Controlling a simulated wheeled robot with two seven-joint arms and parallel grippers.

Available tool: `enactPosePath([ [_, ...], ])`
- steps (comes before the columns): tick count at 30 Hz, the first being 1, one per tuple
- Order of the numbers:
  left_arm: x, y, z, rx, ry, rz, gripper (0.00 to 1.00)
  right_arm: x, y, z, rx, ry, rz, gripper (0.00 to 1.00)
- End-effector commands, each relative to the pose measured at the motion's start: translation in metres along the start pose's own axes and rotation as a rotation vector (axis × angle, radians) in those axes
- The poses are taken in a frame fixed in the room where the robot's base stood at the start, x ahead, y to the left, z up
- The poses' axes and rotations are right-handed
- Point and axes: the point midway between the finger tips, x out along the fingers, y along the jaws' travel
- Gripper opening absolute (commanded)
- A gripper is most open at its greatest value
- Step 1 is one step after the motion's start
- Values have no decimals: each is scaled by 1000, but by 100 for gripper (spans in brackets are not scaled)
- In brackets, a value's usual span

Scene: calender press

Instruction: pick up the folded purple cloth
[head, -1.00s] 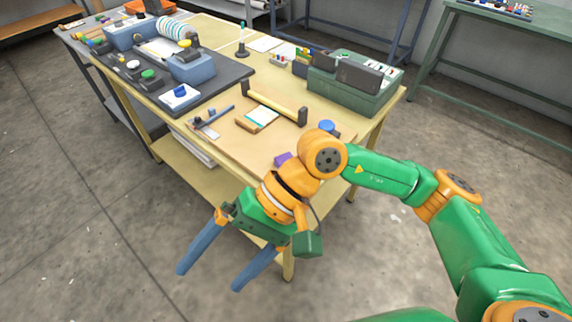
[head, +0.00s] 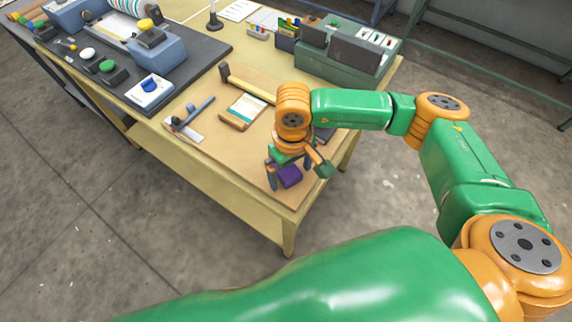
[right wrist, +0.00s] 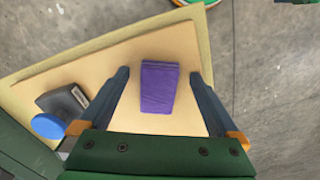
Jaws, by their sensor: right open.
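The folded purple cloth (head: 288,175) lies on the tan board near the table's front corner. In the right wrist view the cloth (right wrist: 159,87) lies flat between my two blue fingers, with a gap on each side. My right gripper (head: 287,182) is open and points down over the cloth; in the wrist view it (right wrist: 160,82) holds nothing. The wrist and fingers hide part of the cloth in the head view. I cannot tell the exact height of the fingertips above the board. My left gripper is not in view.
The tan board (head: 232,152) also carries a wooden block with a pale top (head: 243,111) and a blue-handled tool (head: 199,110). A dark block with a blue knob (right wrist: 49,126) stands left of the gripper in the wrist view. A green case (head: 346,66) stands behind.

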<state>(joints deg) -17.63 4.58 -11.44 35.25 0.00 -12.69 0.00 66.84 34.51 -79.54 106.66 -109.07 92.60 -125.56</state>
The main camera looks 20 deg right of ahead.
Motion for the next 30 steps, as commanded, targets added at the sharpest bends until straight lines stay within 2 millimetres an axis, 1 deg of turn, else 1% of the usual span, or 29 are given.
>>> enactPosePath([
  [4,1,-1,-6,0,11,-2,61,1,0,0,0,1,-1,98],
  [5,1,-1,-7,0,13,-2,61,1,0,0,0,1,-1,95],
  [6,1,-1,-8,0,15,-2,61,1,0,0,0,1,-1,84],
  [8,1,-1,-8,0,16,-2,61,1,0,0,0,1,-1,68],
  [9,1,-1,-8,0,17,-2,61,1,0,0,0,1,-1,57],
  [11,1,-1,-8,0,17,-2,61,1,0,0,0,1,-1,41],
  [12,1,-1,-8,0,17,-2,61,1,0,0,0,0,-1,30],
  [14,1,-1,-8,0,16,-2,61,1,0,0,0,0,-1,14],
  [15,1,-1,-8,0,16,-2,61,0,0,0,0,1,-1,3],
  [16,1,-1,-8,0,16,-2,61,0,0,0,0,1,-1,0],
  [22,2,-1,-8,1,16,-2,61,0,-1,0,0,1,-2,0],
  [25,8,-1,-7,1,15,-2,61,-6,-1,-1,-1,4,-2,0],
  [28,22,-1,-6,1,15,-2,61,-22,-1,-2,-1,8,-3,0],
  [29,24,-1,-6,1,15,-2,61,-30,-4,-1,-4,9,-4,0],
  [30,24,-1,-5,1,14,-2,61,-41,-13,2,-8,8,-5,0],
])
